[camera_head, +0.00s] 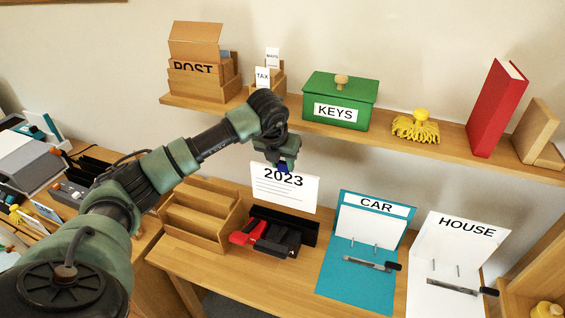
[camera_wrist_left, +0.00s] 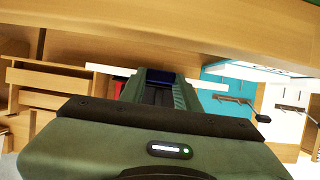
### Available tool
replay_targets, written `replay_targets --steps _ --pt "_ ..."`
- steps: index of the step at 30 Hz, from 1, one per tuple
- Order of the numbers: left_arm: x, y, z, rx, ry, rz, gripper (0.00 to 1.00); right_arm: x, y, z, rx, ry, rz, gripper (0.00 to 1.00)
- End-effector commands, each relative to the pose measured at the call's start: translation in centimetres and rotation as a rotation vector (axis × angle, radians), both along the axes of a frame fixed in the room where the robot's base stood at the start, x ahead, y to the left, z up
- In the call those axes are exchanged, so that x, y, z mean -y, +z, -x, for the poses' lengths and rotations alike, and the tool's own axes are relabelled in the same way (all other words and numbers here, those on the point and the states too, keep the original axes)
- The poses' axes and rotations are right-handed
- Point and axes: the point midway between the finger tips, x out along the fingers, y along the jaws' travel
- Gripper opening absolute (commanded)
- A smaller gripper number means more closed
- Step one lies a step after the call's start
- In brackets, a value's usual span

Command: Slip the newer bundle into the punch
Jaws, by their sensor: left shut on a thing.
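The white bundle marked 2023 (camera_head: 284,192) hangs upright from my left gripper (camera_head: 284,166), which is shut on its top edge. Its lower edge appears just above or in front of the black punch; I cannot tell whether they touch. The punch (camera_head: 275,237) with its red part (camera_head: 247,233) sits on the desk below. In the left wrist view my gripper (camera_wrist_left: 160,78) points toward the desk, and a bit of red (camera_wrist_left: 118,90) shows beside it. No other dated bundle can be made out. My right gripper is not in view.
An empty-looking wooden rack (camera_head: 202,212) stands left of the punch. The open CAR folder (camera_head: 352,275) and HOUSE folder (camera_head: 447,265) lie to the right, each with upright prongs. Above, a shelf (camera_head: 450,152) carries a green KEYS box (camera_head: 340,97), a yellow brush and a red book.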

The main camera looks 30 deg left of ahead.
Motion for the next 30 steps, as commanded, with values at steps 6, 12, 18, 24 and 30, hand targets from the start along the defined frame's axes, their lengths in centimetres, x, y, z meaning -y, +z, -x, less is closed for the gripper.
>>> replay_targets --steps 6,12,18,24,30 --pt "0.0 -0.7 0.0 0.006 -0.001 -0.001 0.0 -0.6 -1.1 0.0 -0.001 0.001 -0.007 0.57" --pt "0.0 -2.6 0.0 0.006 -0.001 -0.001 0.0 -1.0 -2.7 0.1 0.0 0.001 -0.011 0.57" --pt "0.0 -4.6 0.0 0.006 -0.001 -0.001 0.0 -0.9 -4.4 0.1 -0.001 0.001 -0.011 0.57" --pt "0.0 -5.7 0.0 0.006 -0.001 -0.001 0.0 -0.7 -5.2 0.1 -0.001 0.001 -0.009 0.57" --pt "0.0 -5.7 0.0 0.006 -0.001 -0.001 0.0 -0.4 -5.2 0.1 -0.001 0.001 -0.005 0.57"
